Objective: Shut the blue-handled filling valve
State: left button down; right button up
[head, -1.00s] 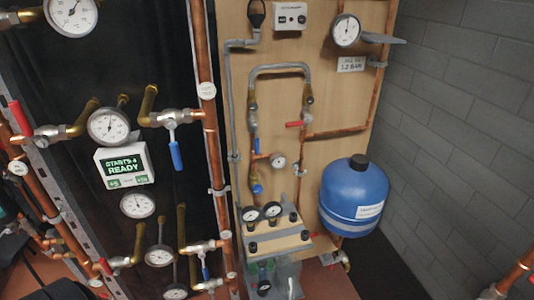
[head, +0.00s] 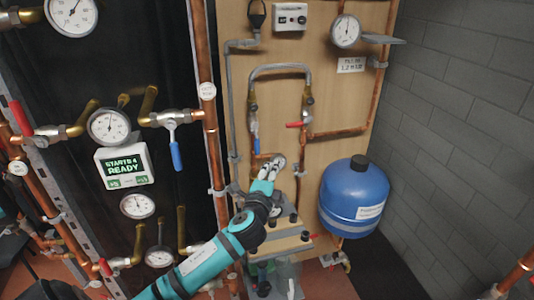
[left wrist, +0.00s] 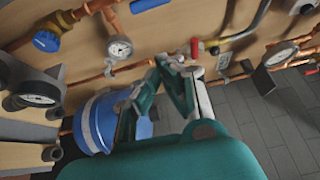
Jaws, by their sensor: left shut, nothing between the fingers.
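A blue lever handle (head: 256,146) lies along the vertical pipe on the wooden board in the head view. A blue handle also shows at the top edge of the left wrist view (left wrist: 146,5). My left gripper (head: 270,168) is shut and empty, below and to the right of that lever, in front of a small gauge (head: 280,161). Its closed fingers fill the middle of the left wrist view (left wrist: 176,64). A round blue fitting (left wrist: 46,41) shows at upper left there; my arm hides it in the head view. My right gripper is not in view.
A red lever (head: 297,124) sits on the pipe to the right. A blue tank (head: 353,197) stands lower right. Another blue-handled valve (head: 177,155) hangs on the dark left panel. A block with gauges and knobs (head: 282,244) lies below my left gripper, partly behind my arm.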

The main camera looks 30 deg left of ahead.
aim_at(256, 140)
pick_arm(q)
jog(key=w+a+p, duration=0.2)
jog(key=w+a, duration=0.4)
jog(key=w, duration=0.1)
jog(key=shift+a, duration=0.2)
jog(key=shift+f, duration=0.1)
dwell(0.4)
